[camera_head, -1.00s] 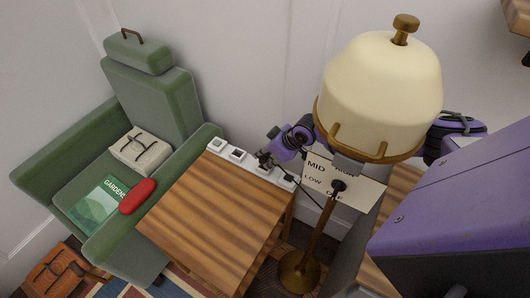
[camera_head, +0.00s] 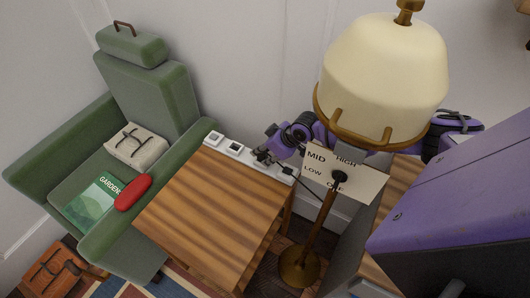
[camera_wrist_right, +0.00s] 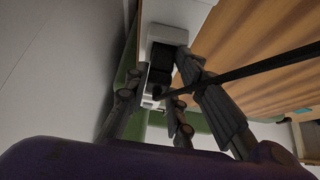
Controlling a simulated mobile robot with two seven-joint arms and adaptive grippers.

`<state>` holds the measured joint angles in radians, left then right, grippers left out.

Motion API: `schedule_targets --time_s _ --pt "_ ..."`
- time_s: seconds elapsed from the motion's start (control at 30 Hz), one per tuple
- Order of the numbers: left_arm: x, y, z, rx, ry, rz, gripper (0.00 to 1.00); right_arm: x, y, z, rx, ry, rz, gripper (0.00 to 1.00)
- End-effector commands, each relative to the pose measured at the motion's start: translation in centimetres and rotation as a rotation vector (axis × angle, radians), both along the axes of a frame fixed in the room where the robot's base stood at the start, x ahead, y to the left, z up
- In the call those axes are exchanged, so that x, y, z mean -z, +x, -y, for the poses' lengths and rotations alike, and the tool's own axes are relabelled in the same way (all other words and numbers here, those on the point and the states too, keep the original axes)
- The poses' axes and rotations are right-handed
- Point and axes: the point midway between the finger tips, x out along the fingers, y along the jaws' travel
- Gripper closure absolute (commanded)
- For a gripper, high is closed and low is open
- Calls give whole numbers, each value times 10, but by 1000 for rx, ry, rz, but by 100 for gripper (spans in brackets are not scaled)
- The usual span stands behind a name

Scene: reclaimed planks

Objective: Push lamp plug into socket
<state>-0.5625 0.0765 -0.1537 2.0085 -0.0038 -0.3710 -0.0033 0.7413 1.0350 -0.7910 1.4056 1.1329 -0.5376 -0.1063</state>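The white socket strip (camera_head: 236,150) runs along the back edge of the wooden table, with square outlets. My right gripper (camera_head: 270,160) reaches in from behind the lamp, low over the strip's right part. In the right wrist view its fingers (camera_wrist_right: 160,85) stand apart on both sides of the dark plug (camera_wrist_right: 161,76), with gaps beside it. The plug lies over the white strip (camera_wrist_right: 168,34); whether it is fully seated is hidden. A black cord (camera_wrist_right: 250,68) runs from it to the right. The lamp (camera_head: 385,75) has a cream shade and brass stand. My left gripper is not in view.
A sign with MID, HIGH, LOW and OFF (camera_head: 354,184) stands behind the lamp pole. A green armchair (camera_head: 150,85) holds a cushion (camera_head: 136,147), a book (camera_head: 95,203) and a red object (camera_head: 133,192). A brown bag (camera_head: 55,270) lies at lower left.

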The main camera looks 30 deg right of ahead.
Motion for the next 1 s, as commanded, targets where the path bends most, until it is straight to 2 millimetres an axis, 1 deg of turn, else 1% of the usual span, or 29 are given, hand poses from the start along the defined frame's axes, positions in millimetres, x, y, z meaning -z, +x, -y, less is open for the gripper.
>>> schedule_targets --time_s 0.03,0.1,0.47,0.57,0.67,0.77,1.0 --pt "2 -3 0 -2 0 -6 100 13 -9 -1 -1 -2 -22 65" --pt "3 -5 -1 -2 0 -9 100 13 -10 -1 -1 -3 -23 58" --pt "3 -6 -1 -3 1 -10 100 11 -9 2 0 -6 -22 58" --pt "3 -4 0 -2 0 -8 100 9 -7 1 0 -4 -17 58" --pt "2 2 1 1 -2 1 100 7 -6 1 0 -3 -15 58" --pt "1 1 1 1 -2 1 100 1 -9 3 1 -3 -13 58" --pt "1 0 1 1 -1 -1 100 -31 -30 15 0 -6 -17 58"
